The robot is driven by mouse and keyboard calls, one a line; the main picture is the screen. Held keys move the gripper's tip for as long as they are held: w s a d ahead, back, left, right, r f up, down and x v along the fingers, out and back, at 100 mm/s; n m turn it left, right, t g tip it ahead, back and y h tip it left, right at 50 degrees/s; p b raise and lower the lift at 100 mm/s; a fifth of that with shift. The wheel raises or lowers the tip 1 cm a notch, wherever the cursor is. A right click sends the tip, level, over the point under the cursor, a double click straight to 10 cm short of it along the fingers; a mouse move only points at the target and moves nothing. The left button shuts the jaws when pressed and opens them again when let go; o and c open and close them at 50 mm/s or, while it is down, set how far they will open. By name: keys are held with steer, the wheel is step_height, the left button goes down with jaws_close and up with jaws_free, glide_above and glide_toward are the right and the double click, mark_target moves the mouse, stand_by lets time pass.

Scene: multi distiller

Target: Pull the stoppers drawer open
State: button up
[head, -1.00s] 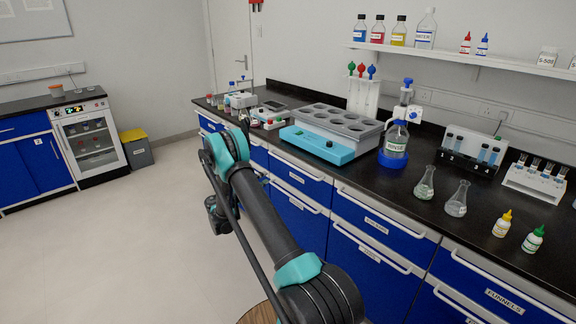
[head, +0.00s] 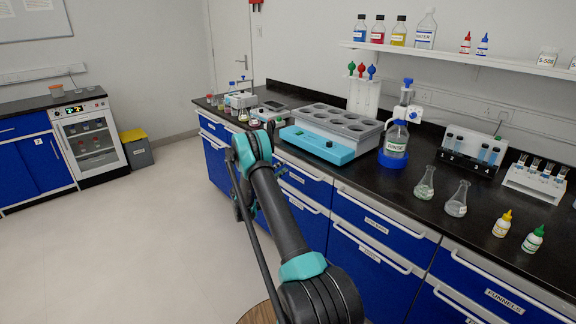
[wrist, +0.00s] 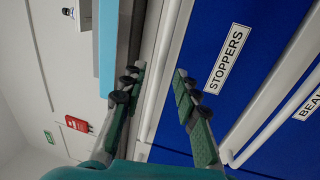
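The stoppers drawer (wrist: 232,25) is a blue front with a white STOPPERS label (wrist: 228,58) in the wrist view. Its pale bar handle (wrist: 164,80) runs along the front, between my gripper's fingers. My gripper (wrist: 156,76) is open, one finger on each side of the handle, and I see no clear contact. The drawer looks shut. In the head view my arm hides most of my gripper and part of the drawer fronts, and I cannot read the STOPPERS label there.
A BEAKERS-like drawer label (wrist: 312,102) and another handle (wrist: 275,118) lie at the right in the wrist view. The black counter (head: 415,195) carries a turquoise-fronted bath (head: 318,145), a rinse bottle (head: 396,140) and flasks. The floor (head: 120,230) at left is clear.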

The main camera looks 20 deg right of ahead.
mark_target(288, 163)
steer(key=shift+x, duration=2.2)
jaws_close()
